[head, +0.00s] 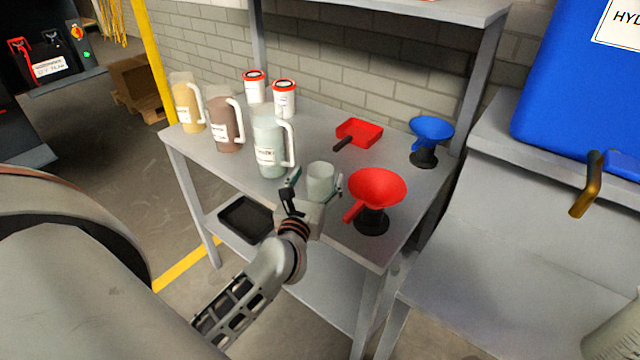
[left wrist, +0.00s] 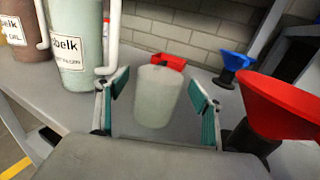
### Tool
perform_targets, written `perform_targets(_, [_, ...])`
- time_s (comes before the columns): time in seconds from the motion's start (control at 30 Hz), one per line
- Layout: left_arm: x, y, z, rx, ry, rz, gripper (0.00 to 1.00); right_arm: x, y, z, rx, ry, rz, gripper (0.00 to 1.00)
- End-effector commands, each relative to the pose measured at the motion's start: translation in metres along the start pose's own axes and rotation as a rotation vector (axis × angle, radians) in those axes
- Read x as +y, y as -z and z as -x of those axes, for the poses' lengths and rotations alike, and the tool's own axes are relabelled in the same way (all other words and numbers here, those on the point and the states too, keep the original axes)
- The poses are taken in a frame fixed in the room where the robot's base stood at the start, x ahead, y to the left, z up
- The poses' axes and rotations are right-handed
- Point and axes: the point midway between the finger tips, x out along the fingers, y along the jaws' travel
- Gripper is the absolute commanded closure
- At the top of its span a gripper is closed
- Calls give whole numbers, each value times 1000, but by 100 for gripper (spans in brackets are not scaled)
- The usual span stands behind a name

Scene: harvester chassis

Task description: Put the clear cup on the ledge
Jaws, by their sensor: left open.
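The clear cup (head: 320,181) stands upright near the front edge of the grey metal table (head: 318,122). In the left wrist view the cup (left wrist: 158,96) is between the two teal finger pads. My left gripper (head: 316,183) is open, with one finger on each side of the cup. A gap shows between the cup and each finger. I cannot make out a separate ledge for certain. My right gripper is not in view.
A red funnel (head: 377,188) on a black stand is close right of my left gripper. A pale green jug (head: 269,145) is close on the left. Further back are a brown jug (head: 226,125), a red scoop (head: 360,132) and a blue funnel (head: 431,130).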

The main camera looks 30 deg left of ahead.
Motion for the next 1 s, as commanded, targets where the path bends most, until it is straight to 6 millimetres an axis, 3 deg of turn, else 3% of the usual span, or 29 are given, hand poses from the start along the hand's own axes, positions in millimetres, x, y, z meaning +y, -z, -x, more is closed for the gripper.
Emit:
perform_targets(0.2, [0, 0, -22, 0, 1, -1, 33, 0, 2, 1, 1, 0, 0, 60])
perform_targets(0.43, [0, 0, -23, 0, 1, -2, 33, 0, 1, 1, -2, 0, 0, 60])
perform_targets(0.47, [0, 0, -23, 0, 1, -2, 38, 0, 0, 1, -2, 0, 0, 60])
perform_targets(0.6, [0, 0, -23, 0, 1, -2, 75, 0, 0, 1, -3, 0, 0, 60])
perform_targets(1.0, [0, -3, -23, -2, 1, -2, 79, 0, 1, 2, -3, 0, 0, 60])
